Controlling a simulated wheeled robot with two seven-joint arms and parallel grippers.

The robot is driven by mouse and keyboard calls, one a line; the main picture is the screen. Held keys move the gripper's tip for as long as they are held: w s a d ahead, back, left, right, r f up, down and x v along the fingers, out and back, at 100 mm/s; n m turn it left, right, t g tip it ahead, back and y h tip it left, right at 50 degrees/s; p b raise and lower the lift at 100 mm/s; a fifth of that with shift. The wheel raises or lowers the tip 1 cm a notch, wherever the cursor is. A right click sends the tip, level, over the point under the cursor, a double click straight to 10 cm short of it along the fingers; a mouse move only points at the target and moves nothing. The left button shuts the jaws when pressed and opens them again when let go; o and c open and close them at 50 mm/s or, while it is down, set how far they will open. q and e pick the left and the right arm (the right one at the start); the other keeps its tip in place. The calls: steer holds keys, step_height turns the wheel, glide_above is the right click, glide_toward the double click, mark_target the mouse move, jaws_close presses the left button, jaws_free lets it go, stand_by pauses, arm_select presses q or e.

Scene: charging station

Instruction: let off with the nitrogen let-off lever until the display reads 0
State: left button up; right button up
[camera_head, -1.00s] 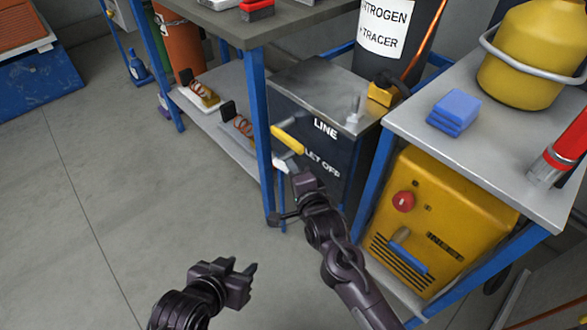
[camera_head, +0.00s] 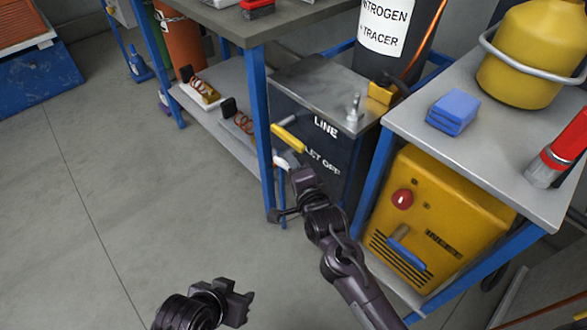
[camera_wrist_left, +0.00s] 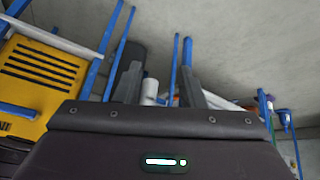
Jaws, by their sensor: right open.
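No display reading is visible.
A yellow machine (camera_head: 440,220) with a red knob and blue handle stands right of the cabinet, under a grey table (camera_head: 480,160). A blue-legged bench (camera_head: 300,20) and its low shelf (camera_head: 225,125) are to the left. The floor at left is open.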

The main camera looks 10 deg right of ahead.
arm_select(q)
steer(key=shift+s+a+g+y+p, duration=0.2)
steer(key=shift+a+g+y+p, duration=0.4)
steer(key=shift+a+p, duration=0.45)
arm_select(e)
steer(key=v, duration=0.8)
arm_select(q)
steer(key=shift+a, duration=0.1)
